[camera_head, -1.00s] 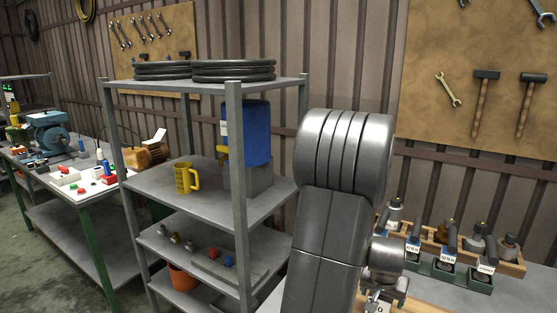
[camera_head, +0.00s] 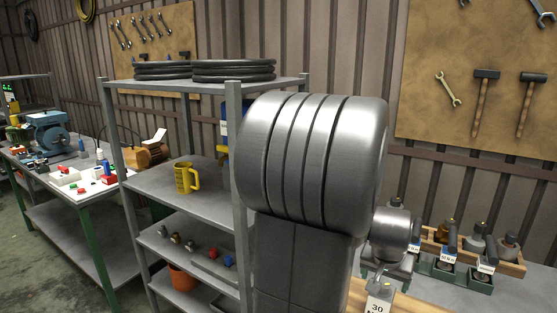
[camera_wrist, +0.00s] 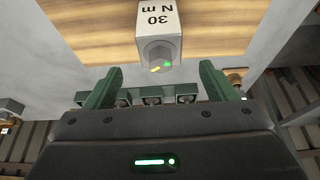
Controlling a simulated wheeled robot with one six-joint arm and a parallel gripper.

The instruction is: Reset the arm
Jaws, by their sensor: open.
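In the wrist view, my gripper (camera_wrist: 158,82) is open, with its two dark green fingers apart and nothing held between them. A pale block marked "30 N m" (camera_wrist: 158,22) with a grey hexagonal end lies just beyond the fingertips, apart from them. In the head view, the block (camera_head: 379,305) shows at the bottom edge, below the end of my arm. My arm's large grey links fill the middle of the head view and hide part of the shelf. My gripper's fingers cannot be made out there.
A wooden holder (camera_head: 510,264) and green stands (camera_head: 468,281) with several labelled devices are on the grey bench at right. A metal shelf (camera_head: 207,186) with a yellow jug (camera_head: 186,178) and black rings (camera_head: 234,70) stands at left. A wooden surface (camera_wrist: 90,40) lies under the block.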

